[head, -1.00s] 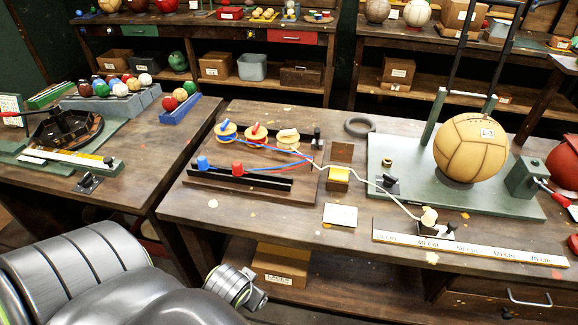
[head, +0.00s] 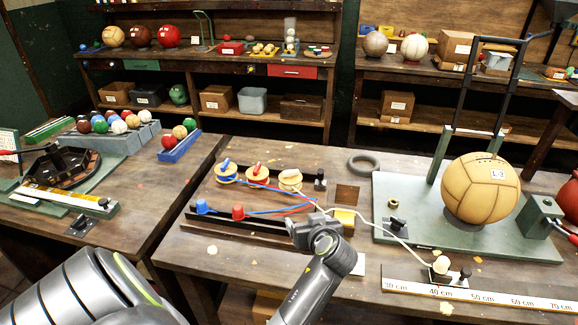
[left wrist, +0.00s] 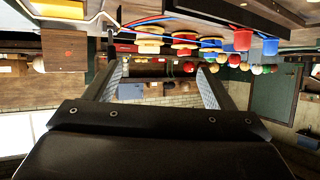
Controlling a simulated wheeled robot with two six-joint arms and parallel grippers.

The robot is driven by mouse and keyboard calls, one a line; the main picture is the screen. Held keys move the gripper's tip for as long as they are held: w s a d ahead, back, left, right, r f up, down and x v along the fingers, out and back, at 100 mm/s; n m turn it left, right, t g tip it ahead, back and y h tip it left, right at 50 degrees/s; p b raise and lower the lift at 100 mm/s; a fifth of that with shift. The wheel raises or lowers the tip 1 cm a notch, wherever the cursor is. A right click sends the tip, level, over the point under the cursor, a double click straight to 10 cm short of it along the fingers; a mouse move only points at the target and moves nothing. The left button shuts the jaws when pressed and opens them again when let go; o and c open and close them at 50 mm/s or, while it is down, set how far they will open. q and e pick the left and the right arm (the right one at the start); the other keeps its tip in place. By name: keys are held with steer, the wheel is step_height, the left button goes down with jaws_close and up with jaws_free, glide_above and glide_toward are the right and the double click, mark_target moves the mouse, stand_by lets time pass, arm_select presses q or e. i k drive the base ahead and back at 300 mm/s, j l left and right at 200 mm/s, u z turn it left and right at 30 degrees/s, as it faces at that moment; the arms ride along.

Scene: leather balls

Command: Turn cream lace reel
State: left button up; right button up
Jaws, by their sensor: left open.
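The cream lace reel (head: 290,179), a pale wooden spool with a cream handle, is the rightmost of three reels on a dark board. The red reel (head: 255,174) and blue reel (head: 227,171) stand to its left. A cream lace runs right across the bench to a cream-topped peg (head: 440,266). My left gripper (head: 300,222) is open and empty, on the near side of the cream reel and apart from it. In the upside-down left wrist view, the cream reel (left wrist: 150,46) shows beyond the open jaws (left wrist: 160,66). My right gripper is out of view.
A red peg (head: 238,212) and blue peg (head: 202,206) stand left of my gripper. A yellow block (head: 345,217) is close on its right. A ruler (head: 480,299) lies at the front edge. A ball (head: 480,190) rests on a green stand farther right.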

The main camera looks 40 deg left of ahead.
mark_target(288, 179)
steer(key=i+j, duration=0.1)
steer(key=j, duration=0.2)
steer(key=i+j, duration=0.15)
steer(key=j, duration=0.15)
steer(key=i+j+z, duration=0.1)
steer(key=j, duration=0.2)
steer(key=i+j, duration=0.15)
steer(key=j, duration=0.15)
